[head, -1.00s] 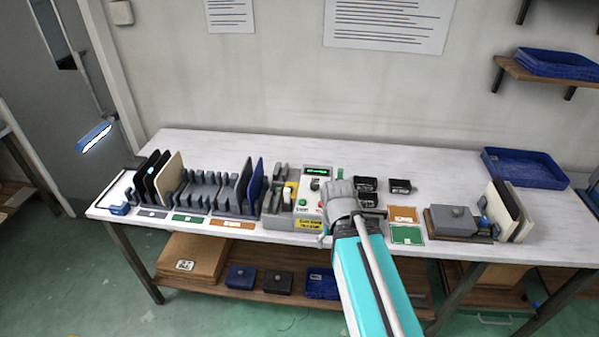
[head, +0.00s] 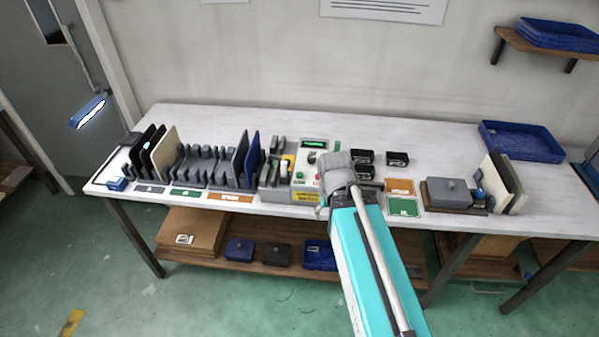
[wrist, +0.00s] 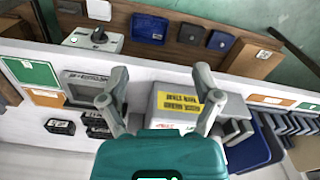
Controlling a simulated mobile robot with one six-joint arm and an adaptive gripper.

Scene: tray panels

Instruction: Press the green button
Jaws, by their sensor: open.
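The control box (head: 307,171) stands at the front middle of the table, with a small screen on top and a yellow label on its front. Its green button (head: 299,175) is small, on the left of the panel, with a red button (head: 316,176) to its right. My arm's wrist is just right of the box in the head view and covers part of its right side. In the wrist view my gripper (wrist: 160,74) is open and empty, its fingers apart above the table's front edge. The box's yellow label (wrist: 181,109) shows beside the right finger; the green button is hidden there.
A grey slotted rack (head: 203,166) with dark, tan and blue panels stands left of the box. Small black trays (head: 397,159), orange and green cards (head: 403,206) and a grey block (head: 450,193) lie to the right. A blue tray (head: 522,142) sits at the back right. The table's back strip is clear.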

